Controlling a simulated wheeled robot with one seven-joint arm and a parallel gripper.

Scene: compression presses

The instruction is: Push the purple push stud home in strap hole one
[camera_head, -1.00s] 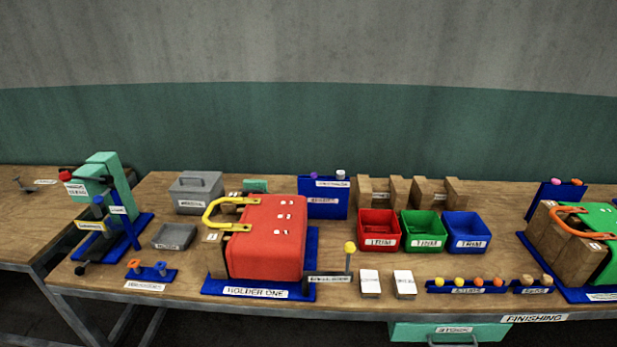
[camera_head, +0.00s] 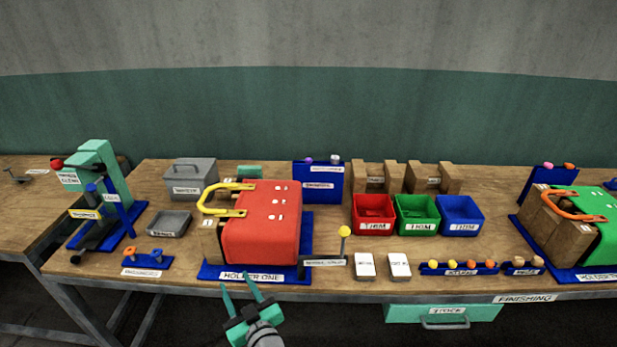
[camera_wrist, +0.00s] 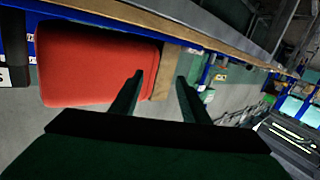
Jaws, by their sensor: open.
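A small purple stud (camera_head: 308,160) stands on the top edge of the blue rack (camera_head: 318,184) at the back, beside a white one (camera_head: 335,159). A red bag (camera_head: 260,235) with a yellow handle (camera_head: 228,199) sits on the blue plate labelled HOLDER ONE (camera_head: 250,277). It has small white labels on top; the strap holes are too small to make out. My gripper (camera_head: 237,282) is open and empty, in front of the table's front edge, below the bag. In the wrist view its fingers (camera_wrist: 160,76) are apart, with the red bag (camera_wrist: 95,68) ahead to the left.
A yellow-knobbed post (camera_head: 344,232) stands right of the bag. Red (camera_head: 373,229), green (camera_head: 416,230) and blue bins stand at centre right. A green press (camera_head: 100,175) stands at left. A second holder with a green bag (camera_head: 595,213) is at far right.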

